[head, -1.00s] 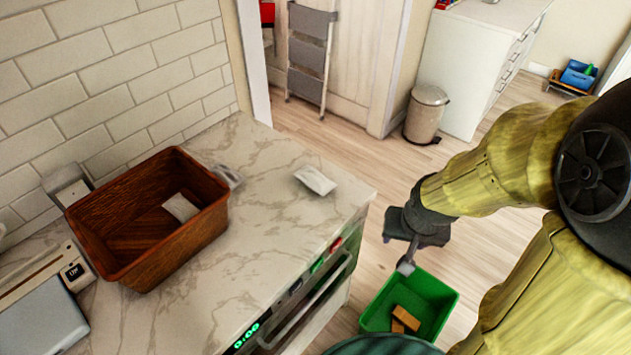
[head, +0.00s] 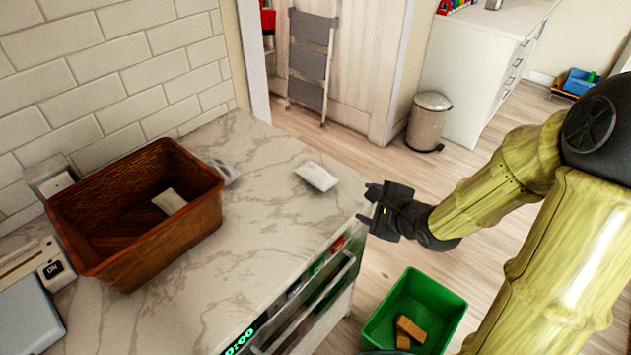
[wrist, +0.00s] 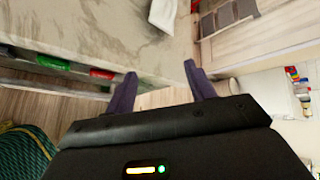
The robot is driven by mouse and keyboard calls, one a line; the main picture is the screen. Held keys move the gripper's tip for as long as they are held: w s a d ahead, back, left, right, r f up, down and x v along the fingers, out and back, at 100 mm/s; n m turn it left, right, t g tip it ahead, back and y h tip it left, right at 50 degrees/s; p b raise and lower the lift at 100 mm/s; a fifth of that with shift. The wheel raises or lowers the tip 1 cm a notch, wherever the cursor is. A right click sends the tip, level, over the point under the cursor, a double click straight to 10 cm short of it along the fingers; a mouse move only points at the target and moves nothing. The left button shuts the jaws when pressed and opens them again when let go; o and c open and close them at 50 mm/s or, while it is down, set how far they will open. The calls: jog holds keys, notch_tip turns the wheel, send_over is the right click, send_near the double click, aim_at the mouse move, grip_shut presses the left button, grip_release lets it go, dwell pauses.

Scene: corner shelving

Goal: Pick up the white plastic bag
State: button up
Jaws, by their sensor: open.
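A small white plastic bag (head: 316,176) lies on the marble counter near its right edge in the head view. It also shows at the top of the wrist view (wrist: 163,14). Another white bag-like item (head: 170,201) lies inside the brown basket, and a pale packet (head: 228,172) lies beside that basket; I cannot tell exactly what they are. My gripper (head: 369,205) is open and empty at the counter's right edge, to the right of and nearer than the bag, not touching it. In the wrist view its two dark fingers (wrist: 158,86) are spread apart, pointing toward the counter.
The brown wicker basket (head: 208,214) stands on the left of the marble counter (head: 262,238). A green bin (head: 372,333) with brown blocks stands on the floor below my arm. A trash can (head: 428,124) and a step ladder (head: 308,75) are farther back. The counter around the bag is clear.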

aim_at(323, 178)
jog(key=a+m+y, duration=0.1)
jog(key=m, duration=0.1)
jog(key=a+r+m+t+y+b, duration=0.1)
jog(key=m, duration=0.1)
jog(key=shift+w+a+r+y, duration=0.1)
jog(key=shift+w+r+y, duration=0.1)
jog(key=shift+y, duration=0.1)
jog(key=shift+w, duration=0.1)
jog(key=p+x, duration=0.2)
jog(key=p, duration=0.1)
jog(key=shift+w+a, duration=0.1)
jog(key=shift+a, duration=0.1)
jog(key=b+x, duration=0.1)
jog(key=x, duration=0.8)
jog(key=shift+f+b, duration=0.2)
jog(key=shift+b, duration=0.2)
jog(key=shift+w+a, duration=0.1)
jog(key=shift+w, duration=0.2)
